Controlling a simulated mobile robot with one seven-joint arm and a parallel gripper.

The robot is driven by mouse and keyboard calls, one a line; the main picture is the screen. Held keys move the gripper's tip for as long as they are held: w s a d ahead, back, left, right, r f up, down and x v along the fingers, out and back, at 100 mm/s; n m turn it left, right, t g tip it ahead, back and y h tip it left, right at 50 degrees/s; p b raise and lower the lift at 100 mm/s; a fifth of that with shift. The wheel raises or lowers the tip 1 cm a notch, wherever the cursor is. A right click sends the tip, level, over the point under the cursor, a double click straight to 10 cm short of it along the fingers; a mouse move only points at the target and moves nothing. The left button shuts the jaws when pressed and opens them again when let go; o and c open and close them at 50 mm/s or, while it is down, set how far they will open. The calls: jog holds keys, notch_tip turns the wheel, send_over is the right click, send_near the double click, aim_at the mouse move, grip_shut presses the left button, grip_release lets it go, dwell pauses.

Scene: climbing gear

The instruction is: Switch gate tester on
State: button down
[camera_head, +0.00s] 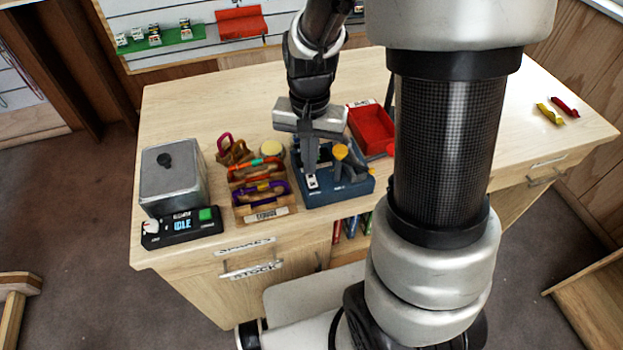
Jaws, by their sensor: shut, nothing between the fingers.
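The gate tester appears to be the dark blue device (345,192) near the front edge of the bench. It has a small white rocker switch (313,182) at its front left and a yellow round knob (341,151) at the middle. My gripper (311,168) points down over the device's left part, fingers shut with nothing between them. Its tips are just behind the white switch; I cannot tell whether they touch it. The fingers hide part of the device behind them. The switch's position is too small to read.
Left of the device is a wooden rack (262,198) of coloured carabiners. Further left are a grey lidded box (172,178) and a black unit reading IDLE (182,228). A red tray (372,128) lies behind right. My arm hides the bench's middle right.

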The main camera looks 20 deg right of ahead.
jog(key=shift+f+b, duration=0.65)
jog(key=shift+f, duration=0.15)
dwell(0.4)
notch_tip(320, 180, up, 7)
jog(key=p, duration=0.5)
jog(key=shift+p, duration=0.35)
jog(key=shift+r, duration=0.1)
jog(key=s+r+n+t, duration=0.2)
jog(key=s+r, duration=0.4)
jog(key=r, duration=0.3)
jog(key=s+r+n+t, duration=0.3)
jog(key=s+r+n, duration=0.1)
jog(key=r, duration=0.5)
jog(key=shift+s+r+t, duration=0.2)
jog(key=shift+s+t, duration=0.1)
jog(key=shift+s, duration=0.6)
